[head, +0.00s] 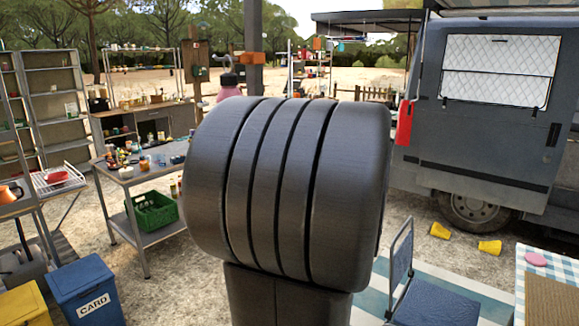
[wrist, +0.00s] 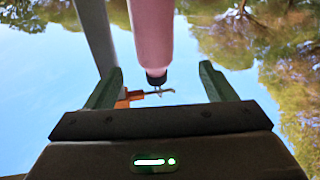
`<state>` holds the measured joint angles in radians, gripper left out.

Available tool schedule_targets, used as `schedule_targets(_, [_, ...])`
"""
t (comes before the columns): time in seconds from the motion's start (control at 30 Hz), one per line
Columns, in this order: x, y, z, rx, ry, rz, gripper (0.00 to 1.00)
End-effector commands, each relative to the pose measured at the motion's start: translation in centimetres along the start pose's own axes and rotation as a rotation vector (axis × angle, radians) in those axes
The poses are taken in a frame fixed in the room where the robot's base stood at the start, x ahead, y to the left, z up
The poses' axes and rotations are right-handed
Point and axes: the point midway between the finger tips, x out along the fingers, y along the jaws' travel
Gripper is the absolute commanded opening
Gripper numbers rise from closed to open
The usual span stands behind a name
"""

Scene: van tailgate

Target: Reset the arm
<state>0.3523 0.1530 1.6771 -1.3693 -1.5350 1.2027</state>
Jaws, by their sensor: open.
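My gripper (wrist: 161,67) is open in the wrist view, its two dark green fingers spread apart. That view looks upside down, with trees at the top and sky below. A pink bottle (wrist: 152,30) with a black cap shows in the gap between the fingers, touching neither. I cannot tell how far beyond the fingertips it is. In the head view a pink bottle (head: 229,92) with a dark cap shows upright behind my large dark ribbed arm link, its lower part hidden. My gripper is hidden there.
A grey post (head: 253,30) with an orange fitting (head: 250,58) rises behind the bottle. A cluttered workbench (head: 150,176) and a green crate (head: 152,212) stand left. A blue bin (head: 85,290) is front left. A chair (head: 425,295) and a grey van (head: 480,120) are right.

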Motion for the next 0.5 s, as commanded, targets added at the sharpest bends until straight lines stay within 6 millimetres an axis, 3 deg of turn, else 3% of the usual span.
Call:
schedule_targets(0.03, [-0.2,0.0,0.0,0.000,0.000,-0.001,0.77])
schedule_targets(0.5, [6.9,0.1,0.0,0.003,-0.001,-0.003,0.77])
